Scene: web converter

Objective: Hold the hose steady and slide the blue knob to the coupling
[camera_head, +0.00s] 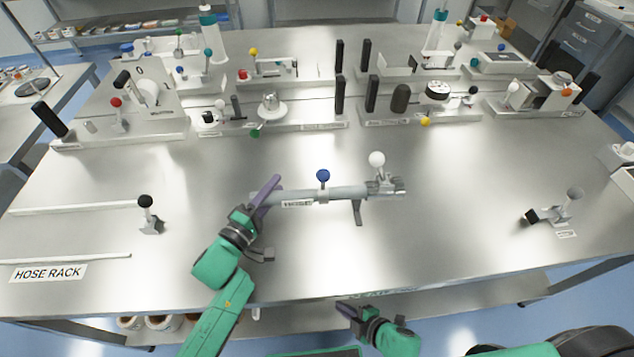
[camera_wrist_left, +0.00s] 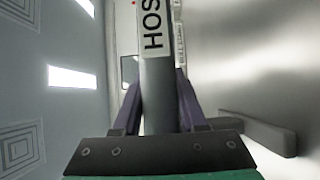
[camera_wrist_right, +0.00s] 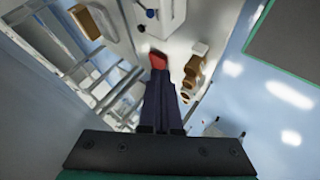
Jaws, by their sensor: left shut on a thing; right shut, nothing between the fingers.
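The grey hose (camera_head: 340,193) lies across the middle of the table, with a label near its left end. The blue knob (camera_head: 323,176) stands on a collar around the hose, near its middle. The coupling (camera_head: 385,187), with a white ball knob (camera_head: 377,159), is at the hose's right end, apart from the blue knob. My left gripper (camera_head: 266,192) is shut on the hose's left end; the left wrist view shows the hose (camera_wrist_left: 158,95) between its fingers. My right gripper (camera_head: 346,310) is shut and empty near the table's front edge. Its closed fingers show in the right wrist view (camera_wrist_right: 159,80).
A hose rack (camera_head: 70,207) with a black-knobbed lever (camera_head: 146,203) is at the left. Another lever (camera_head: 574,193) stands at the right. Several fixtures with coloured knobs line the back.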

